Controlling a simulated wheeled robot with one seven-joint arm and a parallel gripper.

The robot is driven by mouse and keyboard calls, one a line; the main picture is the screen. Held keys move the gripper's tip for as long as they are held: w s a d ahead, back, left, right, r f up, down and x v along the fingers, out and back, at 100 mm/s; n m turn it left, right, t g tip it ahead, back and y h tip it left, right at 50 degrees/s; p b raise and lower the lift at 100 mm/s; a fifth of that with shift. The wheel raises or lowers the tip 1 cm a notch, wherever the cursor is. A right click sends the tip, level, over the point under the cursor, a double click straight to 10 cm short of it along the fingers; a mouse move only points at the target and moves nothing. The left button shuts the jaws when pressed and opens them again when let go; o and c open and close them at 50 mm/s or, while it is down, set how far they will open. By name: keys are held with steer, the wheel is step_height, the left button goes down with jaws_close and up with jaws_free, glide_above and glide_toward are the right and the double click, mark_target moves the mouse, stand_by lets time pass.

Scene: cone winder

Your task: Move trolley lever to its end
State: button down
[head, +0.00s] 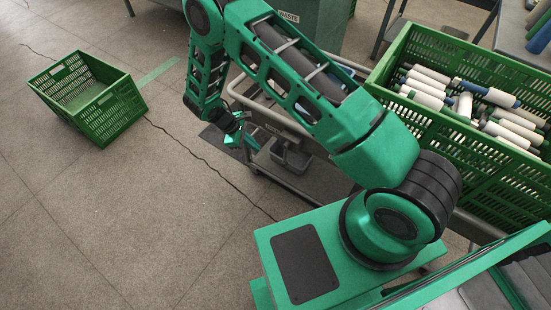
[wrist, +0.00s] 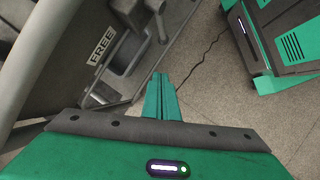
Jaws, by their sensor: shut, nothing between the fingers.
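The grey trolley (head: 312,188) stands beside my arm, under a green crate of bobbins. In the wrist view its grey frame (wrist: 35,65) fills the left side, with a FREE label (wrist: 102,46) on a plate. A short grey bar (wrist: 161,27) shows right of the label, by a dark grey box-shaped part; I cannot tell for sure whether this bar is the lever. My gripper (wrist: 161,78) is shut and empty, its green fingers below and right of the label, apart from the bar in the picture. In the head view my gripper (head: 243,138) is low at the trolley's left end, partly hidden.
The crate (head: 490,165) on the trolley holds several white and blue bobbins. An empty-looking green crate (head: 103,112) sits on the floor at left. A green bin (head: 312,22) labelled WASTE stands behind my arm. The floor at lower left is clear.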

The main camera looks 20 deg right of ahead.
mark_target(285, 155)
steer(key=shift+d+f, duration=0.1)
steer(key=s+d+r+x, duration=0.1)
steer(key=d+x, duration=0.1)
steer(key=x, duration=1)
steer(key=shift+f, duration=0.15)
steer(key=shift+s+d, duration=0.15)
